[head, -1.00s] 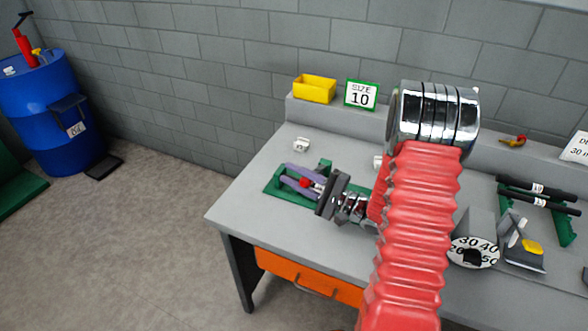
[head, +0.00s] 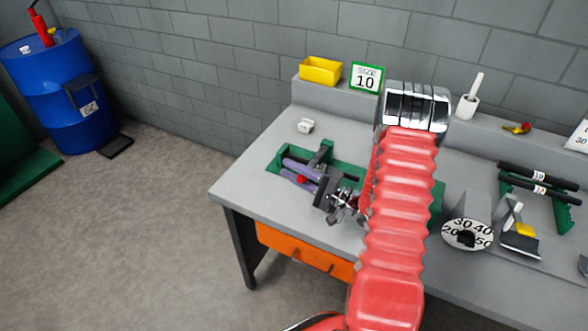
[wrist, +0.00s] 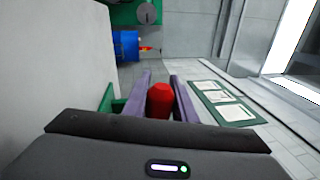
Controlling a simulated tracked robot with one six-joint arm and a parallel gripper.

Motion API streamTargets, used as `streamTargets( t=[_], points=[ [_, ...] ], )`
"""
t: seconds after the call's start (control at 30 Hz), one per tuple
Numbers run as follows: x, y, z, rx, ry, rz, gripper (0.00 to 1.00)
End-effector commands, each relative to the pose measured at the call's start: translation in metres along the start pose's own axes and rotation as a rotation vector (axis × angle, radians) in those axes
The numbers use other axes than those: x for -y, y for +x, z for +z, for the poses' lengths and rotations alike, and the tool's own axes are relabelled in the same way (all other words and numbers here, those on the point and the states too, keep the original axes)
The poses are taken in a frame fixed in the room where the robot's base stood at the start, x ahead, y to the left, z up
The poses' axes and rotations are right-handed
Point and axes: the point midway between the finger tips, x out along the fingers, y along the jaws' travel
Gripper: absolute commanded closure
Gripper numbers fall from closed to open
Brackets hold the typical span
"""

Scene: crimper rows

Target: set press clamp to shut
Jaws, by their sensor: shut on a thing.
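The press clamp's green base (head: 343,168) lies on the grey bench, with a green upright part (head: 323,152) beside my gripper. My gripper (head: 298,172) has two purple fingers. They are shut on the clamp's red knob (head: 302,179), one on each side of it. The wrist view also shows the red knob (wrist: 160,101) between the fingers, which point away from the camera. My wrist and red arm cover much of the clamp in the head view, so I cannot tell its full position.
A small white block (head: 305,126) sits on the bench behind the clamp. A dial (head: 467,234) and black rods (head: 540,178) are to the right.

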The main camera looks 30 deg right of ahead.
Motion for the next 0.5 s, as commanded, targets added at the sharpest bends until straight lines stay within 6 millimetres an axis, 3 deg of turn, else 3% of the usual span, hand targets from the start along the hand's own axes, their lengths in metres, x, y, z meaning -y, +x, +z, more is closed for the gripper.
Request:
streamTargets(
  t=[0.13, 0.17, 0.4, 0.5],
  points=[
    [-0.0007, 0.0022, 0.0016, 0.007, 0.002, 0.003, 1.0],
    [-0.0007, 0.0022, 0.0016, 0.007, 0.002, 0.003, 0.75],
    [0.0002, 0.0004, 0.0002, 0.003, 0.001, 0.001, 0.58],
    [0.0004, -0.0001, -0.0002, 0.001, 0.001, 0.001, 0.57]
  ],
)
